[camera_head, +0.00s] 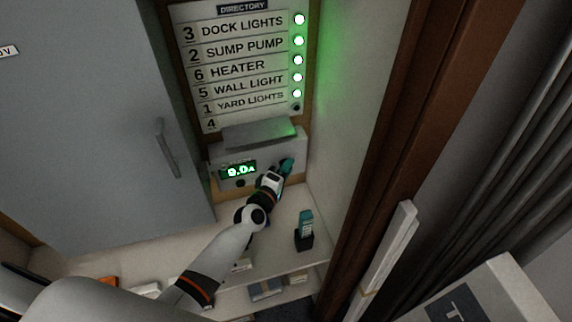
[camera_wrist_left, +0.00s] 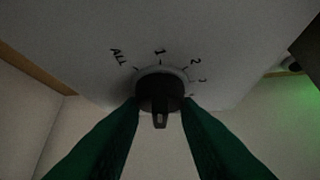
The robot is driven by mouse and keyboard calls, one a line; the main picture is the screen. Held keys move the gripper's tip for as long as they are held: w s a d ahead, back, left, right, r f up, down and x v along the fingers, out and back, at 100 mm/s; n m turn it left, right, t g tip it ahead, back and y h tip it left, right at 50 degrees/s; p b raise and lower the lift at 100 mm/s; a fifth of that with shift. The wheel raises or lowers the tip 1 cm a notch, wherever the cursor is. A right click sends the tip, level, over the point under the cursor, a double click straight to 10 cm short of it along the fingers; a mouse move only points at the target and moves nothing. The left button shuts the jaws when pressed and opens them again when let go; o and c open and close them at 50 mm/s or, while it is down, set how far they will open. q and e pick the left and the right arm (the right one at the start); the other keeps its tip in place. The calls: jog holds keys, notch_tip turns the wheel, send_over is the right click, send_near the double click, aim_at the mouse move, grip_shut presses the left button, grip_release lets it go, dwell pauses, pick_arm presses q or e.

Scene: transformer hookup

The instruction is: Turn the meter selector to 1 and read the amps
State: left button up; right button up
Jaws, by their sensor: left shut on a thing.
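The meter (camera_head: 225,150) is a pale box on the panel below the directory board. Its green display (camera_head: 238,170) shows a reading in A that looks like 0.0 or 9.0; the first digit is unclear. The dark selector knob (camera_wrist_left: 160,90) has ALL, 1, 2 and 3 printed around it, with 1 at the top. A tab on the knob points down toward the camera; I cannot tell which mark it is set to. My left gripper (camera_head: 287,165) is shut on the knob, its green fingers on both sides (camera_wrist_left: 160,112). My right gripper is not in view.
The directory board (camera_head: 245,65) lists numbered circuits, with several green lamps lit and the bottom one dark. A teal handheld device (camera_head: 305,228) stands in a black holder on the shelf. A grey cabinet door (camera_head: 100,110) is at left, a brown post (camera_head: 400,110) at right.

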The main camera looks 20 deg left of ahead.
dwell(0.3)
pick_arm(q)
jog(key=o, duration=1)
jog(key=shift+c, duration=0.2)
jog(key=shift+s, duration=0.1)
jog(key=b+v, duration=0.1)
jog(key=v, duration=1.1)
jog(key=shift+b, duration=0.3)
jog(key=shift+d+f, duration=0.1)
